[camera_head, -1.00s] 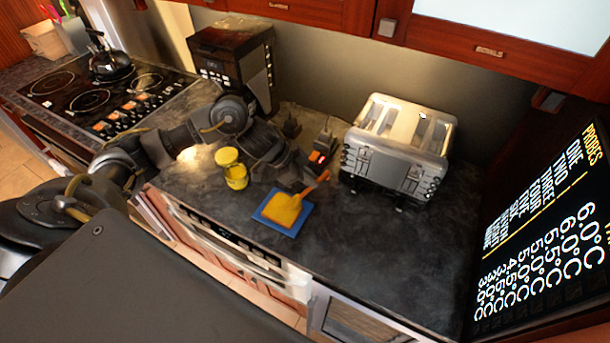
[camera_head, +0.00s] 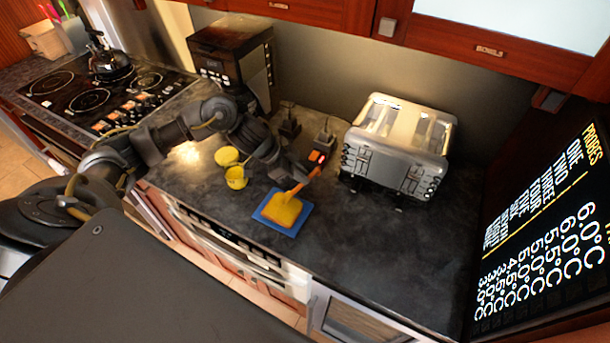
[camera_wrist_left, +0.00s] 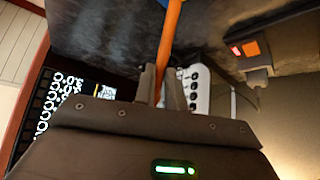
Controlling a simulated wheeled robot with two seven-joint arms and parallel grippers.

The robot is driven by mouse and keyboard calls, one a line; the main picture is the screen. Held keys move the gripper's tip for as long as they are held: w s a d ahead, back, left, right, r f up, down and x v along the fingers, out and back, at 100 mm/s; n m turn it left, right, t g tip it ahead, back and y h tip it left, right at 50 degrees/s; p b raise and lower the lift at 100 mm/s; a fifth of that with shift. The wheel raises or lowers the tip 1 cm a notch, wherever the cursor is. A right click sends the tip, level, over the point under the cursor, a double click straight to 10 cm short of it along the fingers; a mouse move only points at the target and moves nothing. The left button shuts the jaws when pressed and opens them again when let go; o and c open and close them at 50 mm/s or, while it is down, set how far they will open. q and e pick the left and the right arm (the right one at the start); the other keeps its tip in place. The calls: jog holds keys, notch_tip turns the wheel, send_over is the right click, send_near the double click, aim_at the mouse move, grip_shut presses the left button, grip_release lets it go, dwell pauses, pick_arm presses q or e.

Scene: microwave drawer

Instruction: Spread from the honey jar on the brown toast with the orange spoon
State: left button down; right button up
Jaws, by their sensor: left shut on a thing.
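My left gripper (camera_head: 306,170) is shut on the orange spoon (camera_head: 302,185). In the left wrist view the spoon's handle (camera_wrist_left: 170,42) runs up from between the fingers (camera_wrist_left: 160,88). The spoon slants down to the left, its lower end over the brown toast (camera_head: 282,210); I cannot tell whether it touches. The toast looks golden yellow and lies on a blue square plate (camera_head: 262,217). The yellow honey jar (camera_head: 236,179) stands left of the plate, with a round yellow lid (camera_head: 227,156) behind it. My right gripper is not in view.
A silver toaster (camera_head: 395,155) stands right of the gripper. A dark coffee machine (camera_head: 232,60) stands at the back left. The counter right of the plate is clear.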

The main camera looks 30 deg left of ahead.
pick_arm(q)
jog(key=shift+a, duration=0.1)
dwell(0.3)
jog(key=shift+a+f, duration=0.1)
jog(key=shift+a, duration=1.15)
jog(key=shift+d, duration=0.15)
jog(key=shift+d, duration=1.2)
jog(key=shift+d, duration=0.1)
jog(key=shift+w+d, duration=0.1)
jog(key=shift+d, duration=1.25)
jog(key=shift+a, duration=0.2)
